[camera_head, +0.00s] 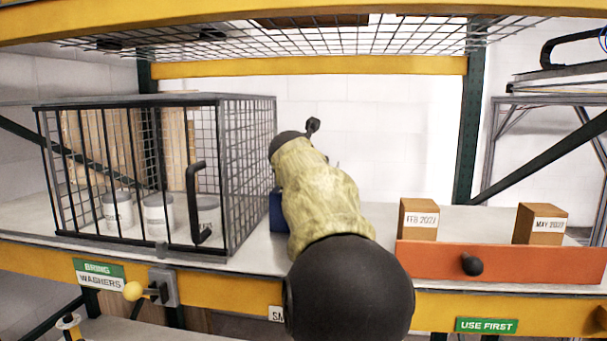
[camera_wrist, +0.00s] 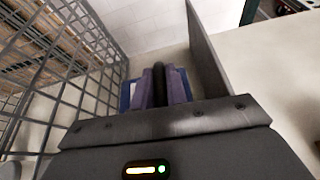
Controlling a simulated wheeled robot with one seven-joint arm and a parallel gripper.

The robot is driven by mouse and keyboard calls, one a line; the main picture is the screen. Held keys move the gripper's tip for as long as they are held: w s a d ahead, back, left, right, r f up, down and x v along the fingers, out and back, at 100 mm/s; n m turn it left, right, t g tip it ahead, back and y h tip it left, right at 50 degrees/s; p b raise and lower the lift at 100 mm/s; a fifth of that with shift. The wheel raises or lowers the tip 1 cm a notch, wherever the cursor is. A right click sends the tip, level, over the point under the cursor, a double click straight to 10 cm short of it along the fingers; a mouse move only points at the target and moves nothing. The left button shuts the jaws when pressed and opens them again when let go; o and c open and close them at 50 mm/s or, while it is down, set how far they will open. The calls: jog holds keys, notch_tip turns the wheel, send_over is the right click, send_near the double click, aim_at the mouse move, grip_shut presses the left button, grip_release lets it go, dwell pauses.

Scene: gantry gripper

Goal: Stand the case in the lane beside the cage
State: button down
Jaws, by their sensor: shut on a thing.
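The wire cage (camera_head: 240,170) stands on the left of the shelf, and its mesh side (camera_wrist: 75,75) fills the left of the wrist view. The blue case (camera_head: 278,212) shows as a strip right of the cage, mostly hidden behind my arm. In the wrist view the case (camera_wrist: 126,95) is between the mesh and a thin grey upright panel (camera_wrist: 207,50). My gripper (camera_wrist: 159,84) is shut on the case's dark handle, with a purple finger on each side. I cannot tell whether the case's base touches the shelf.
Several white cans (camera_head: 158,213) stand inside the cage, which has a black door handle (camera_head: 195,205). An orange front (camera_head: 500,263) with a black knob and two dated brown boxes (camera_head: 418,219) are at right. Wire mesh (camera_head: 400,35) hangs overhead. Bare shelf (camera_wrist: 265,75) lies right of the panel.

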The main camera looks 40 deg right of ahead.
jog(key=c, duration=1.8)
grip_release()
jog(key=shift+f, duration=0.15)
jog(key=shift+c, duration=0.2)
jog(key=o, duration=0.4)
jog(key=shift+o, duration=0.2)
jog(key=shift+a+r, duration=0.1)
jog(key=shift+r, duration=0.1)
jog(key=b+v, duration=0.3)
jog(key=v, duration=0.9)
